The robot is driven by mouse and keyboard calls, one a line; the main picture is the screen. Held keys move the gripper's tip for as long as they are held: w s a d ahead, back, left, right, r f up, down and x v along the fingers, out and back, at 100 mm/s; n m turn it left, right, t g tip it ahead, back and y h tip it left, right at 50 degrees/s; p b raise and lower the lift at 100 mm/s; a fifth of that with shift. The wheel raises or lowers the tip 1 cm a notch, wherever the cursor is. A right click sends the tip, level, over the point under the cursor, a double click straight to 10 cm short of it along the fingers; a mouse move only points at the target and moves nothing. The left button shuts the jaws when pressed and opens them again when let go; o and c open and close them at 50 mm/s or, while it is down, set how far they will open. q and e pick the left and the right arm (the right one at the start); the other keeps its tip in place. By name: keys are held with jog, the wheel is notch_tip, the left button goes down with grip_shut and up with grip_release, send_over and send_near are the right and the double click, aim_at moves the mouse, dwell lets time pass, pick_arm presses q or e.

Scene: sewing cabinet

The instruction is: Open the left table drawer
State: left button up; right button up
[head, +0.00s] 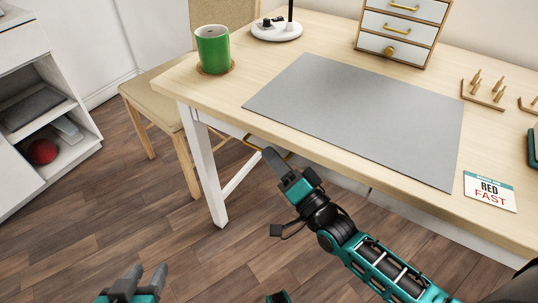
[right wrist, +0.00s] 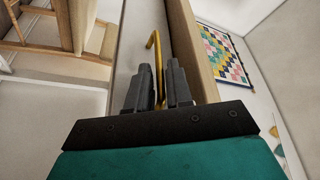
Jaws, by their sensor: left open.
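The left table drawer's white front (right wrist: 128,55) shows under the table top in the right wrist view. Its brass bar handle (head: 252,143) shows at the table's front edge in the head view. My right gripper (head: 270,158) is at this handle. In the right wrist view the handle (right wrist: 155,50) runs down between the two close-set fingers of the right gripper (right wrist: 160,80), which look shut on it. The drawer looks closed, though the arm hides part of its front. My left gripper (head: 147,280) is open and empty, low over the floor.
The table (head: 300,45) carries a grey mat (head: 365,115), a green mug (head: 212,50), a small drawer chest (head: 402,30) and a card (head: 490,190). A chair (head: 155,85) stands by the table's left end. A white shelf (head: 45,110) is further left. The floor between is clear.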

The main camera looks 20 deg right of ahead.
jog(key=shift+x, duration=1.15)
grip_shut()
